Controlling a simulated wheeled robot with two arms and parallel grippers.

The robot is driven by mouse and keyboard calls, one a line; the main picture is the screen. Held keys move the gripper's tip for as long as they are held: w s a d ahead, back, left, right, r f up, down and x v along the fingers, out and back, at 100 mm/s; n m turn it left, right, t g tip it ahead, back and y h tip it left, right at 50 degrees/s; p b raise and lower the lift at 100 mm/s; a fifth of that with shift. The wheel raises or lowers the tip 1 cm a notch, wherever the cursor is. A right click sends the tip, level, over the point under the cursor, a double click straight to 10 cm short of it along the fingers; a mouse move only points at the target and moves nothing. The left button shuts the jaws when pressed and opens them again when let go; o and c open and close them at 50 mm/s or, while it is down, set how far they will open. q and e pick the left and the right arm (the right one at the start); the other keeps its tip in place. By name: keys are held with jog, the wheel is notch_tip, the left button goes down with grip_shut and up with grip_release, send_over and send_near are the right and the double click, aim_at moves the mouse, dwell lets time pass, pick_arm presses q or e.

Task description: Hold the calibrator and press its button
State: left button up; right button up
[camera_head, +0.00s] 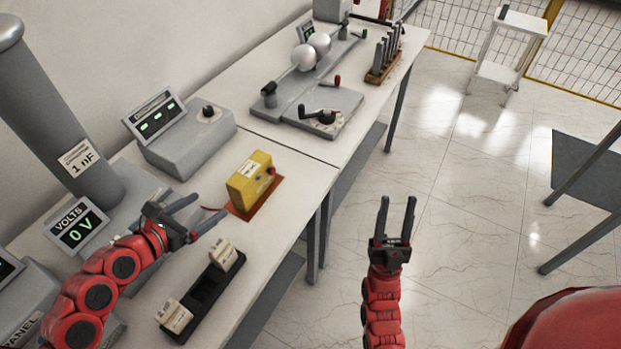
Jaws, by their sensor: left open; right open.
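A yellow box-shaped device (249,182), which looks like the calibrator, stands upright on a reddish-brown mat (241,212) on the white table. A dark spot and small red parts show on its right-hand side; I cannot tell which is the button. My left gripper (208,212) is open and empty above the table, to the left of the yellow device and apart from it. My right gripper (398,200) is open and empty over the floor, to the right of the table edge.
A black rack (208,291) with pale blocks lies near the table's front. A grey console (187,138) with a green display stands behind the yellow device. A two-sphere apparatus (304,57) stands farther back.

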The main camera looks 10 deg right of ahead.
aim_at(250, 179)
jog(key=w+d+f+m+g+h, duration=0.45)
jog(key=w+d+f+g, duration=0.75)
jog(key=w+f, duration=0.55)
jog(key=w+d+f+g+y, duration=0.1)
jog(key=w+f+g+y, duration=0.55)
jog(key=f, duration=0.75)
jog(key=w+a+f+g+y, duration=0.1)
jog(key=w+a+g+y, duration=0.15)
jog(key=a+y, duration=0.5)
jog(key=s+a+r+n+g+y, duration=0.1)
jog(key=a+r+y, duration=0.3)
jog(key=a+r, duration=0.1)
jog(key=s+a+r+n+g+y, duration=0.1)
jog(key=s+a+r+g+y, duration=0.1)
jog(key=a+r+y, duration=0.3)
jog(key=s+a+r+n+g+y, duration=0.1)
jog(key=s+a+r+y, duration=0.1)
jog(key=a+r+y, duration=0.2)
jog(key=shift+s+a+r+n+g+y, duration=0.1)
jog(key=shift+a+r+n+g+y, duration=0.1)
jog(key=shift+a+r, duration=0.7)
jog(key=shift+s+a+r+n+g+y, duration=0.1)
jog(key=shift+a+r+g, duration=0.1)
jog(key=shift+a+r, duration=0.7)
jog(key=shift+a, duration=0.25)
jog(key=shift+s, duration=0.1)
pick_arm(q)
jog(key=x, duration=1.7)
jog(key=shift+w+d, duration=0.15)
jog(key=shift+w, duration=0.1)
